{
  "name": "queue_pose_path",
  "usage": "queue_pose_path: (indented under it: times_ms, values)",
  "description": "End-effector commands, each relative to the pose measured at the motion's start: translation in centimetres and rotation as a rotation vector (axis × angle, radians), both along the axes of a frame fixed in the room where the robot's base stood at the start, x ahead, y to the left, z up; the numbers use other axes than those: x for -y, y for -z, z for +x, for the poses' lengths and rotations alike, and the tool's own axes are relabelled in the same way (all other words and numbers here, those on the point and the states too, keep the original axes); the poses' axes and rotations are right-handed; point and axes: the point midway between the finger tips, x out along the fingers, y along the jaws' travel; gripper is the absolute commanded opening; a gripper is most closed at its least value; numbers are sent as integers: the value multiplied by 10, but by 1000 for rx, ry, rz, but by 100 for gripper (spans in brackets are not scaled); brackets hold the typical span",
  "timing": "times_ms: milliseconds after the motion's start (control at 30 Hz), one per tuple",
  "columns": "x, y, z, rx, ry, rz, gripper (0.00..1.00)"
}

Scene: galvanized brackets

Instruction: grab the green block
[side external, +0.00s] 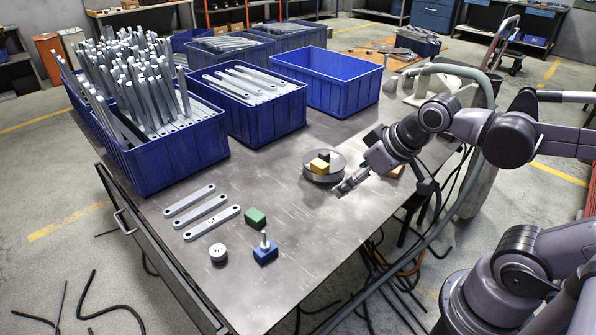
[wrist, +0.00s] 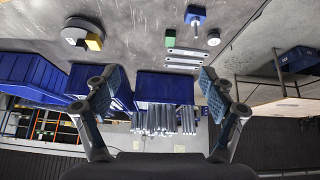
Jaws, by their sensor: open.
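The green block (side external: 255,217) lies on the metal table, with a blue block bearing a silver upright peg (side external: 265,252) close to it. The green block also shows near the top centre of the wrist view (wrist: 170,39). My gripper (side external: 347,185) is above the table, to the right of the green block and apart from it in the side view. In the wrist view my gripper (wrist: 158,82) has its two fingers spread wide, with nothing held between them.
A round grey dish (side external: 322,174) with a yellow block (side external: 319,166) and a dark block stands near my gripper. Three flat metal bars (side external: 200,210) and a white round piece (side external: 218,253) lie nearby. Blue bins, one empty (side external: 345,96), line the back.

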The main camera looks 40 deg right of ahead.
Motion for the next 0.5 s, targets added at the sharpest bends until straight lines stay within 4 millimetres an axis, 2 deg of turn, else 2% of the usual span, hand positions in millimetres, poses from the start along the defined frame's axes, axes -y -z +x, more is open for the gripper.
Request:
queue_pose_path:
  times_ms: [233,500]
  values:
    - [-5,-21,54,-91,-214,-123,83]
    - [-11,-20,118,-192,-470,-242,83]
